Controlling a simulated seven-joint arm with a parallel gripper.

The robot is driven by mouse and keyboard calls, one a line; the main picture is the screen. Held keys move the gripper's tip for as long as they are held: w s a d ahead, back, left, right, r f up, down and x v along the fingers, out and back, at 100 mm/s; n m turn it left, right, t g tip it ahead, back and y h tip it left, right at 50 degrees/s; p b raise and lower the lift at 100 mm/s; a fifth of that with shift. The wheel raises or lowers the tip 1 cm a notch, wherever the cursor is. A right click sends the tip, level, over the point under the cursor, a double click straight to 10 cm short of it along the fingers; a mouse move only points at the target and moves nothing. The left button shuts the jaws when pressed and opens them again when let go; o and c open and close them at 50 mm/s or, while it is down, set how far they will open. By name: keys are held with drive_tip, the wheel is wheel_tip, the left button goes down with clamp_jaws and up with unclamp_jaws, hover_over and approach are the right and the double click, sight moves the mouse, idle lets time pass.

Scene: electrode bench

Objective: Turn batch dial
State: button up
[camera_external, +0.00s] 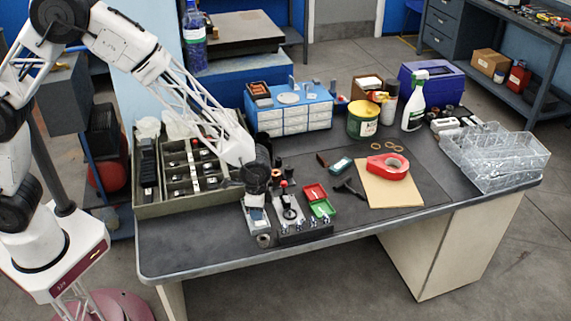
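My gripper (257,190) is at the left front of the bench, pointing down over a small grey device (256,217). It is dark and small in this view, so its fingers cannot be made out. I cannot tell whether it touches the device. A round knob-like part (264,240) sits at the device's front end near the table edge. I cannot tell for certain which part is the batch dial; it may be this part or one hidden behind my gripper.
A second grey device (289,212) with a black knob stands close on the right, with red and green trays (318,200) beyond. A compartment crate (190,207) is close on the left. A black strip with several small metal parts (305,233) lies in front. Bare tabletop (190,245) is at front left.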

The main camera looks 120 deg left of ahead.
drive_tip(key=shift+n, duration=2.4)
wheel_tip(320, 180, up, 8)
drive_tip(key=s+d+r+n, duration=0.2)
drive_tip(key=d+r+n, duration=0.3)
drive_tip(key=d+r, duration=0.2)
drive_tip(key=s+d+r+n, duration=0.3)
drive_tip(key=d+r+n, duration=0.2)
drive_tip(key=d, duration=0.7)
drive_tip(key=shift+s+r+n+t, duration=0.15)
drive_tip(key=shift+r+n+t, duration=0.25)
drive_tip(key=shift+r, duration=1)
drive_tip(key=shift+d, duration=0.1)
